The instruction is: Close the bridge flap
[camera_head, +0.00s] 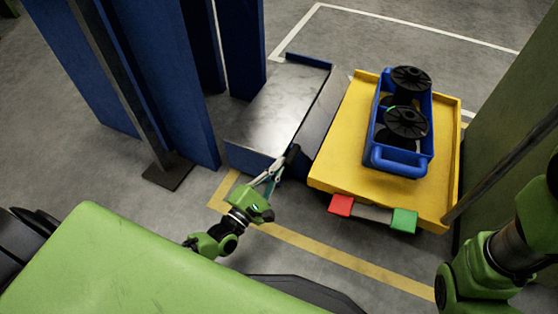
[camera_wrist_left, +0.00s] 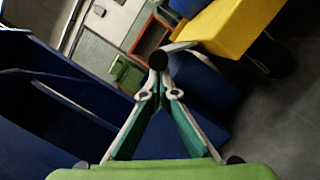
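The bridge flap (camera_head: 321,117) is a dark grey metal plate between the blue-sided platform (camera_head: 278,105) and the yellow cart (camera_head: 335,150). I cannot tell whether its far edge rests on the cart. My left gripper (camera_head: 286,160) is at the flap's near end, by a black knob (camera_head: 292,152). In the left wrist view, the fingers of my left gripper (camera_wrist_left: 160,88) come together on the black knob (camera_wrist_left: 159,61), which hides their tips. The yellow cart also shows there (camera_wrist_left: 232,27). My right arm is at the right edge, with its gripper outside the picture.
A blue crate (camera_head: 397,166) with two black spools (camera_head: 405,122) stands on the cart. Red (camera_head: 341,205) and green (camera_head: 404,220) blocks are on the cart's near side. Blue uprights (camera_head: 185,90) stand left of the platform. A green wall-like panel (camera_head: 515,120) is close at right.

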